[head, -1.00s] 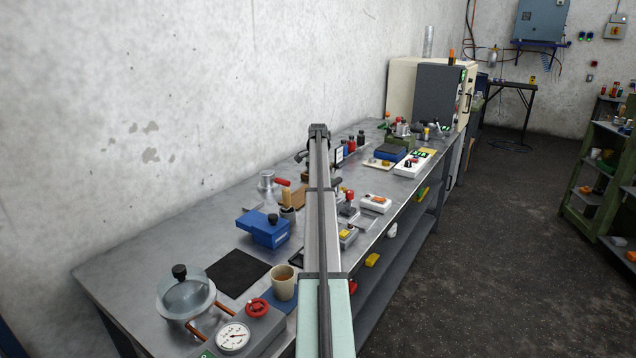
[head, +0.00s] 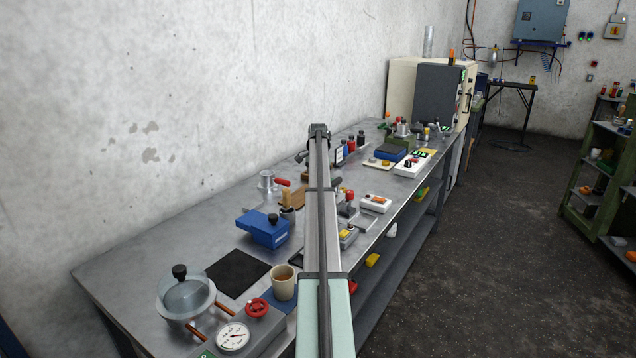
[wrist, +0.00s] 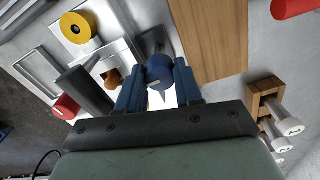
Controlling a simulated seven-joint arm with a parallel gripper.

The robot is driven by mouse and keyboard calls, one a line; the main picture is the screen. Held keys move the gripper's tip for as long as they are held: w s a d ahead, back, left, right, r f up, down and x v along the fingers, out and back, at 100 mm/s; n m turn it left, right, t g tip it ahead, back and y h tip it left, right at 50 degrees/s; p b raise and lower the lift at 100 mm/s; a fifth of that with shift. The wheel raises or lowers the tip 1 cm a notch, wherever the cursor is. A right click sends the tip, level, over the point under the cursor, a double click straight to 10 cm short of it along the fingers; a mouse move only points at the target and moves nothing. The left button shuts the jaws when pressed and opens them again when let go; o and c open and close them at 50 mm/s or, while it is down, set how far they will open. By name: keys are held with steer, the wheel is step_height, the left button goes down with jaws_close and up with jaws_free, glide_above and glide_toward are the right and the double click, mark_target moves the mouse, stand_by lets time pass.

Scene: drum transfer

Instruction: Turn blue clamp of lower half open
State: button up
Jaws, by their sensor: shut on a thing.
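In the wrist view, my gripper (wrist: 160,88) is shut on a rounded blue part (wrist: 160,67), which looks like the blue clamp. One blue finger lies on each side of it. A grey pointed piece shows below the blue part, between the fingers, over a white surface. A dark, shadowed body lies just behind the blue part; its shape is hard to make out. How far the clamp is turned cannot be told. In the head view my own arm covers the gripper and the clamp.
In the wrist view, a yellow round part (wrist: 78,28), a dark grey cylinder (wrist: 84,90) and a red cap (wrist: 66,107) stand left of the fingers. A wooden board (wrist: 212,40) lies close on the right. The bench (head: 150,236) is crowded along its length.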

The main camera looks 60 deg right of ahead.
steer(key=n, duration=0.4)
steer(key=shift+n, duration=0.3)
steer(key=n, duration=0.4)
steer(key=shift+n, duration=0.3)
steer(key=n, duration=0.4)
steer(key=shift+n, duration=2)
steer(key=o, duration=1)
steer(key=shift+o, duration=0.2)
step_height(320, 180, up, 14)
